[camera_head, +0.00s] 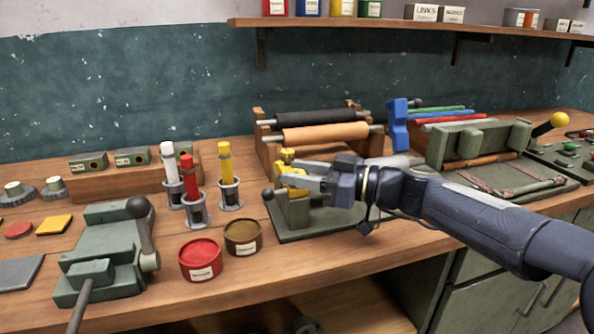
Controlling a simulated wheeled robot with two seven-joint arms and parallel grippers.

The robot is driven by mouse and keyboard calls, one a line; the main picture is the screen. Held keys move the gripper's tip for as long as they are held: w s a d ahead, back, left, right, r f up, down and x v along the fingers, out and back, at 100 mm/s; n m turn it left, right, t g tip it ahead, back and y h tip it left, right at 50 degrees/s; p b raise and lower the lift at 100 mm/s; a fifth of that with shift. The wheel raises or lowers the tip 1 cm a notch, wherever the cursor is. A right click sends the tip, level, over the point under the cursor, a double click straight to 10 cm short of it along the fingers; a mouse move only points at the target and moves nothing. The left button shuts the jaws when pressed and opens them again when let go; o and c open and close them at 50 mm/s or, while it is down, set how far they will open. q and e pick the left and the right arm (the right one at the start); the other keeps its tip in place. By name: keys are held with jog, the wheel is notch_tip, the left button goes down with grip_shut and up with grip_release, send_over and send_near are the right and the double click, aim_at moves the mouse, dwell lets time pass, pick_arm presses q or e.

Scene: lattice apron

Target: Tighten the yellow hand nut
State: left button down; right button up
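The yellow hand nut (288,154) shows at the middle of the bench, on a small green fixture (298,211) that stands on a dark green base plate. More yellow shows just below it, partly covered by my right gripper (284,178). My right arm reaches in from the right, and its grey fingers lie level at the yellow part. The fingers show a little apart, with yellow around their tips. I cannot tell whether they press on it. My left gripper is not in view.
Two rollers (320,133) on a wooden stand are behind the fixture. Red (201,259) and brown (243,236) tins and upright coloured tubes (225,163) stand to its left. A green clamp device (108,250) is farther left. A blue-handled tool (398,124) stands behind my arm.

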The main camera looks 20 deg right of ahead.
jog(key=shift+w+a, duration=0.3)
jog(key=shift+a, duration=0.15)
jog(key=shift+c, duration=0.5)
